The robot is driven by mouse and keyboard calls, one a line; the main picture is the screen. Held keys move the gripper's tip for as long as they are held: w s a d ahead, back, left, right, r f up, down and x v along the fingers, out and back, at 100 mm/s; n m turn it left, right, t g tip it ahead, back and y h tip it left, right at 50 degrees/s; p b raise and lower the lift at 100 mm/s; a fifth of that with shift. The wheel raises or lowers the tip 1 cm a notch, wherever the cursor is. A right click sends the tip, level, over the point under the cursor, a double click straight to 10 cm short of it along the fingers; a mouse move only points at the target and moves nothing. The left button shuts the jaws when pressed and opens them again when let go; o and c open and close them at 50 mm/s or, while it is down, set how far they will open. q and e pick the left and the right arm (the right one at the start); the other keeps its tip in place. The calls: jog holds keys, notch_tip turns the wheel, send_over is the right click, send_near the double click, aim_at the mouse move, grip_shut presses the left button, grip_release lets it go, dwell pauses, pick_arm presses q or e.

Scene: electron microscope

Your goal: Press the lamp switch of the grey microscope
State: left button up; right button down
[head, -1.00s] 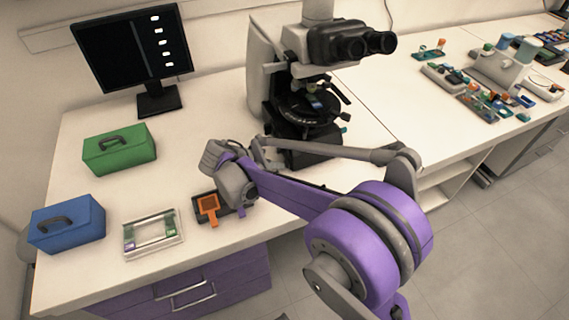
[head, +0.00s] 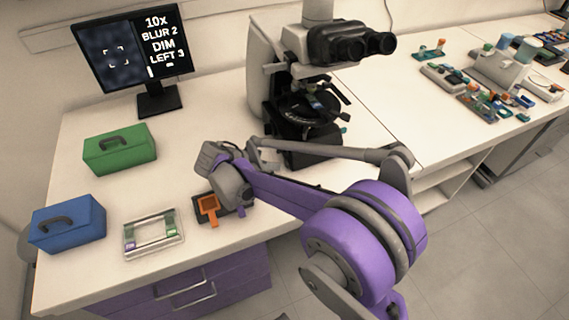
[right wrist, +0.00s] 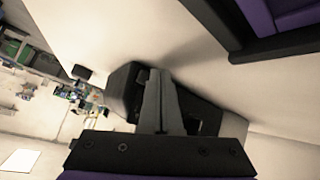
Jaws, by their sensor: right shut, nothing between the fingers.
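The grey microscope (head: 294,45) stands at the back of the bench, with black eyepieces, a dark stage and a dark base (head: 308,158). My right gripper (head: 256,152) is at the left side of that base, partly hidden by my own arm. In the right wrist view its fingers (right wrist: 157,82) are shut and empty, their tips close against a dark block (right wrist: 121,90) that looks like the base. I cannot tell whether they touch. The lamp switch cannot be made out. The monitor (head: 133,55) shows a blurry blue picture and the text "10x BLUR 2 DIM LEFT 3". My left gripper is not in view.
A green box (head: 120,155) and a blue box (head: 68,230) stand at the left. A slide frame (head: 153,240) and an orange piece (head: 209,208) on a dark holder lie near the front edge. The bench between the green box and my wrist is clear.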

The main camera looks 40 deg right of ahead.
jog(key=shift+w+a, duration=0.25)
jog(key=shift+a, duration=0.75)
jog(key=shift+w+a, duration=0.25)
jog(key=shift+a, duration=0.7)
jog(key=shift+w+a, duration=0.25)
jog(key=shift+a, duration=0.75)
